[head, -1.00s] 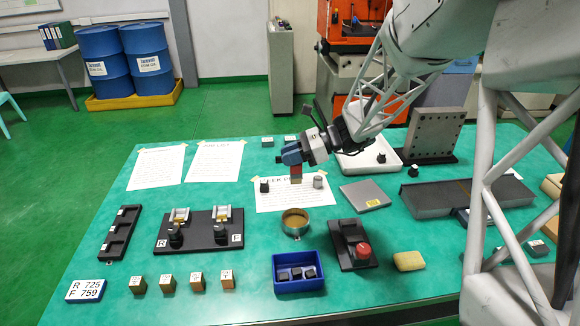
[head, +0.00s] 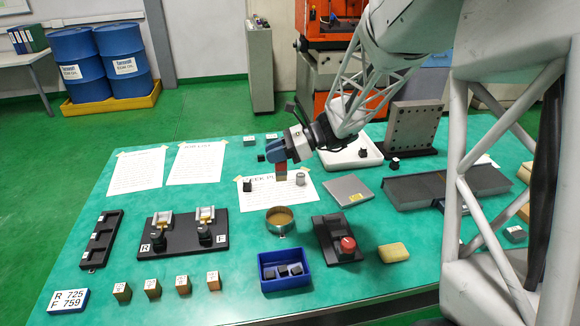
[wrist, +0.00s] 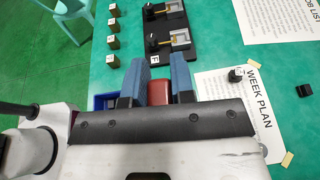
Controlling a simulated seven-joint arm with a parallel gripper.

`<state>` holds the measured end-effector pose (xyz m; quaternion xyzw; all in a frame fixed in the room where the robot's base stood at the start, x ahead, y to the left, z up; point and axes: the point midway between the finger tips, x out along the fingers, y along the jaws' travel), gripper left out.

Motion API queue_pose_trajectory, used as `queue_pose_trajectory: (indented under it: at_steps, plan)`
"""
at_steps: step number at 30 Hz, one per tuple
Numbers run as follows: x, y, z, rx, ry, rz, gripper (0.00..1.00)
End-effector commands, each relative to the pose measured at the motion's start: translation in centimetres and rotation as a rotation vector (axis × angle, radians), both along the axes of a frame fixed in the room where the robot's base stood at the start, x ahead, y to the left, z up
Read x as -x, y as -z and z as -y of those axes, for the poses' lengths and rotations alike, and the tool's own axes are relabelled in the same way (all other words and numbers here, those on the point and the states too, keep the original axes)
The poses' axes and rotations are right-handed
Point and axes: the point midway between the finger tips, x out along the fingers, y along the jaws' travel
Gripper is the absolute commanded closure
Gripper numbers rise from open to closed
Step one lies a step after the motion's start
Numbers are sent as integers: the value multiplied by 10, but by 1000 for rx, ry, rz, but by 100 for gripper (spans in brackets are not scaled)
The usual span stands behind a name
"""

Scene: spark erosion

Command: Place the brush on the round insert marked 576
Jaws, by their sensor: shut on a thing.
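My gripper (head: 281,162) is shut on a small reddish-brown block with a tan lower end, which I take to be the brush (head: 282,174). In the wrist view the brush (wrist: 159,92) shows as a red block between the two blue fingers (wrist: 160,75). It is held above the week plan sheet (head: 262,195). A small grey round piece (head: 300,179) stands on the sheet just right of the brush, and a small black piece (head: 248,183) stands to its left. I cannot read 576 on any piece, so I cannot tell which is the insert.
A round brass-coloured bowl (head: 280,221), a blue bin (head: 265,284) with black pieces and a black holder with a red knob (head: 348,244) stand in front. A black two-station fixture (head: 182,238) is at left. A grey plate (head: 348,190) lies to the right.

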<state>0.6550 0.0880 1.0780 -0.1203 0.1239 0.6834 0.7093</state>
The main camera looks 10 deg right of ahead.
Motion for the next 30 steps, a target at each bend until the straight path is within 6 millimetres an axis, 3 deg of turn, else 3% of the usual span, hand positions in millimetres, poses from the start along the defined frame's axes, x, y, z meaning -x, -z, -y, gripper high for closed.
queue_pose_trajectory:
  at_steps: [18, 30]
  plan:
    - [-30, 83, 92, -1, 330, -3, 100]
    - [-31, 90, 100, 2, 358, -4, 100]
